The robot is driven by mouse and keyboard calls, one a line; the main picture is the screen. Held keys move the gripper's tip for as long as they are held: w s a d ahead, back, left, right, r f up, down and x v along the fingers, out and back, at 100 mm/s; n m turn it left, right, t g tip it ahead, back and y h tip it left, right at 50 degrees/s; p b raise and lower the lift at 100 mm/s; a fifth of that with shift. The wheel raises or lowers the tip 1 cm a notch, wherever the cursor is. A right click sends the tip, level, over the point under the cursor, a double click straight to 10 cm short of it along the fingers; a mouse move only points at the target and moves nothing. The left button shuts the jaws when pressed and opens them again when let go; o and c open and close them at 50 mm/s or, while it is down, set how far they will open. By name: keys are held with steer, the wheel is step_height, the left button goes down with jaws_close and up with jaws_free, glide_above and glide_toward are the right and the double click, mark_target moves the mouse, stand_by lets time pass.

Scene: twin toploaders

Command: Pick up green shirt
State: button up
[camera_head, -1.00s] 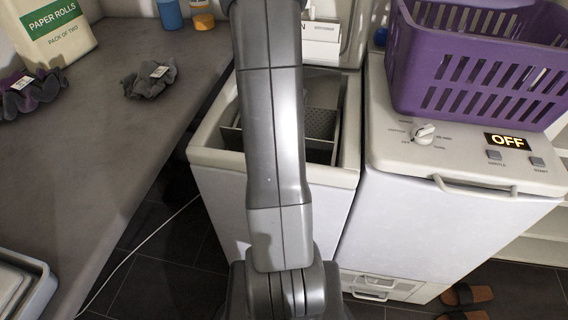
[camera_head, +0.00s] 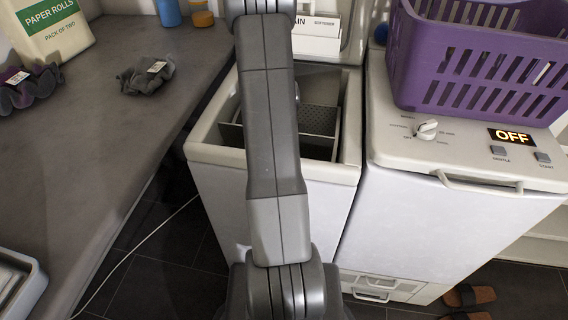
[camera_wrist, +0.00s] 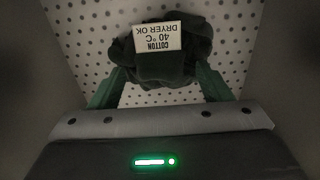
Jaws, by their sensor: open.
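The green shirt (camera_wrist: 160,65) shows in the wrist view as a crumpled dark green cloth on a pale perforated surface. Its white tag (camera_wrist: 158,36) reads upside down "COTTON 40 °C DRYER OK". My gripper (camera_wrist: 160,72) is open, with a green finger on each side of the cloth's near part. I cannot tell whether the fingers touch it. In the head view my arm hides the gripper, and the shirt does not show. The left toploader (camera_head: 338,173) stands open behind my arm, its perforated interior partly visible.
The right toploader (camera_head: 400,165) is closed, its display reads OFF, and a purple basket (camera_head: 400,75) stands on it. The grey counter (camera_head: 90,140) at left holds a grey cloth (camera_head: 145,80), a purple-grey cloth (camera_head: 30,95) and a paper-rolls pack (camera_head: 60,45).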

steer(key=c, duration=1.4)
steer(key=shift+r, duration=0.1)
